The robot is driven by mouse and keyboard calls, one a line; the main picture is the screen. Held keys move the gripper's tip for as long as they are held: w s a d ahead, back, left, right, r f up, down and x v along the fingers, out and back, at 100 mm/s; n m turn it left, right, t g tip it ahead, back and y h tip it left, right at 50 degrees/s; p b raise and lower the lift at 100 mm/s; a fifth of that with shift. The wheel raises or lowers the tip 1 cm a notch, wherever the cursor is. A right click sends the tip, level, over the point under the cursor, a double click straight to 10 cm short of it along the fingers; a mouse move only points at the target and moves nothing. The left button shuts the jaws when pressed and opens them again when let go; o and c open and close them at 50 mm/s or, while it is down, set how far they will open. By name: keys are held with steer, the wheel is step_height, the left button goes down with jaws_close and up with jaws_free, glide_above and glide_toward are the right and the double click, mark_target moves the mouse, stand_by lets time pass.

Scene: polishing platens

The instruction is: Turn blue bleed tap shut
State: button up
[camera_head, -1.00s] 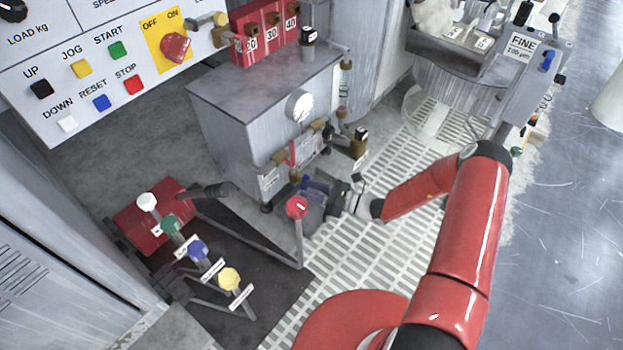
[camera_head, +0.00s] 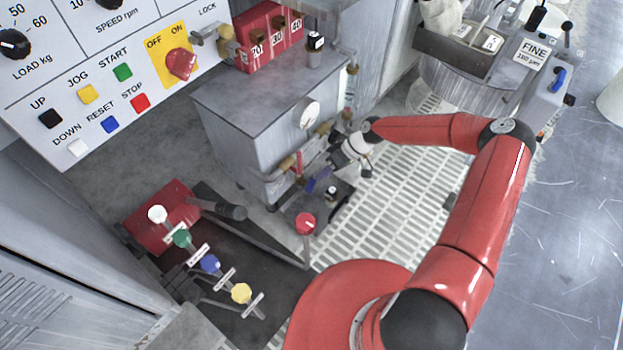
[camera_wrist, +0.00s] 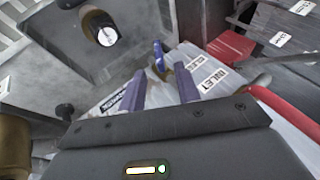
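The blue bleed tap (camera_wrist: 158,58) shows in the wrist view as a small blue handle on a brass stem, beside white labels, one reading INLET (camera_wrist: 213,80). My gripper (camera_wrist: 161,80) is open, its two blue-purple fingers apart. The tap appears just beyond the fingertips, roughly in line with the gap; I cannot tell whether they touch. In the head view my gripper (camera_head: 318,181) is low at the front of the grey tank (camera_head: 245,130). There the tap cannot be told apart from the similarly coloured fingers.
A red upright handle (camera_head: 299,160) and brass fittings are close by. A dark-capped fitting with a white top (camera_wrist: 102,30) is at the wrist view's upper left. A red-knobbed lever (camera_head: 305,223) stands in front. Coloured knobs, including a blue one (camera_head: 210,264), are at the lower left.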

mark_target(313, 185)
steer(key=x, duration=0.7)
steer(key=shift+a+f, duration=0.2)
steer(key=shift+f, duration=0.1)
jaws_close()
